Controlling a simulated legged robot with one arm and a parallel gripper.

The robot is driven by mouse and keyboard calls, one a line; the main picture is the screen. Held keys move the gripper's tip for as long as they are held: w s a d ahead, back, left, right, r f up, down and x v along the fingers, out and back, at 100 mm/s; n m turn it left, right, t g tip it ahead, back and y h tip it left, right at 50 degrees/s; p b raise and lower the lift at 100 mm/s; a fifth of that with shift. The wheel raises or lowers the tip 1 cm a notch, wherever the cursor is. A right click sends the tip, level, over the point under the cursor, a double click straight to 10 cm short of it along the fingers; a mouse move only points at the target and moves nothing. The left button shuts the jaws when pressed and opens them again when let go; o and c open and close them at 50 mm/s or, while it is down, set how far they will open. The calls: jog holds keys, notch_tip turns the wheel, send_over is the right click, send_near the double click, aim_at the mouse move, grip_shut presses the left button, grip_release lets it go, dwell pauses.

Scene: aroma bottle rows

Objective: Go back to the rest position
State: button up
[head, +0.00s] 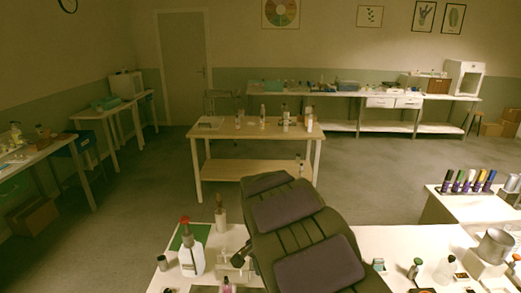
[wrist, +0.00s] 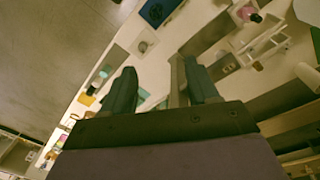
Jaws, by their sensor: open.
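My gripper (wrist: 160,88) is open in the wrist view, with its two dark fingers apart and nothing seen between them. Beyond them, the tilted wrist view shows a white tabletop with a pale rack (wrist: 262,42), a pink-topped bottle (wrist: 250,15) and a teal mat (wrist: 157,10). In the head view my arm is folded over the near white table (head: 385,240), and its bulk hides the middle of that table. I cannot make out the fingertips there.
Left of my arm stand a red-capped white bottle (head: 191,258) and a brown-topped bottle (head: 221,215).

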jog(key=s+d+r+n+g, duration=0.1)
jog(key=s+d+r+n, duration=0.3)
jog(key=s, duration=0.7)
jog(key=s+d+r, duration=0.3)
jog(key=s+d, duration=0.4)
jog(key=s, duration=0.4)
jog(key=s+f+n+y, duration=0.1)
jog(key=s+n, duration=0.2)
jog(key=s, duration=0.8)
jog(key=shift+s+d+f+n+g, duration=0.3)
jog(key=shift+s+d, duration=0.1)
